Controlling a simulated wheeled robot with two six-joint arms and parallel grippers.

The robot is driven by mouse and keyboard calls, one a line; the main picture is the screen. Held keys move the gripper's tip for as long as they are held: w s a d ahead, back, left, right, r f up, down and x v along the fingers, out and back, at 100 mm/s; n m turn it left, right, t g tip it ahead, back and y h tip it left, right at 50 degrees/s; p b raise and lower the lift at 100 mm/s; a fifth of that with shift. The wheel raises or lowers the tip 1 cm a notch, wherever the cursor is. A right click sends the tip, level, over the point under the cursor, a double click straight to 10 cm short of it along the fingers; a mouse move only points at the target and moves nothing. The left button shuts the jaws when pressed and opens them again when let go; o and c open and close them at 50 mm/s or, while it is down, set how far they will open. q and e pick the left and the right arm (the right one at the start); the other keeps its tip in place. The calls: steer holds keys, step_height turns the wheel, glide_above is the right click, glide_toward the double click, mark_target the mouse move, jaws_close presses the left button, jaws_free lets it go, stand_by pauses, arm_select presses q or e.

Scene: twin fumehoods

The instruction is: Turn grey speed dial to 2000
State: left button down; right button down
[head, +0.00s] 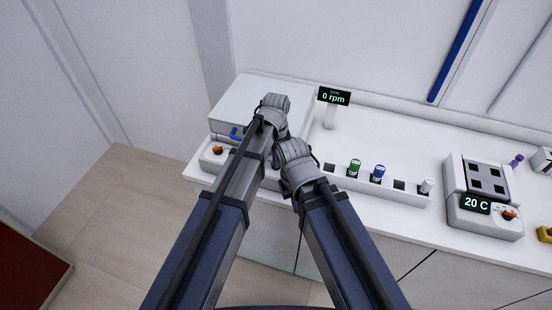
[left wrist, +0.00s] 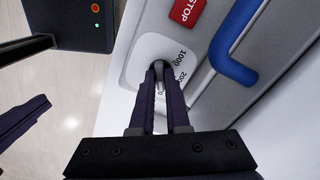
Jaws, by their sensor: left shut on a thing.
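The grey speed dial (left wrist: 159,66) sits on a white round-cornered plate (left wrist: 140,62) marked 1000 and a partly hidden number starting with 2. In the left wrist view my left gripper (left wrist: 160,80) is shut on the dial, one finger on each side. The fingers cover much of the dial and part of the scale. In the head view my left gripper (head: 273,110) is at the front of the white centrifuge (head: 245,93), and the arm hides the dial. The rpm display (head: 333,97) reads 0 rpm. My right gripper (head: 297,165) is beside the left; its fingers are hidden.
An orange knob (head: 217,151) is on the centrifuge's left front. To the right are a rack (head: 405,192) with coloured-capped tubes and a heater block (head: 484,204) reading 20 C.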

arm_select(q)
steer(key=n, duration=0.5)
steer(key=shift+n, duration=0.4)
steer(key=n, duration=0.5)
steer(key=shift+n, duration=0.6)
steer(key=c, duration=0.9)
jaws_free()
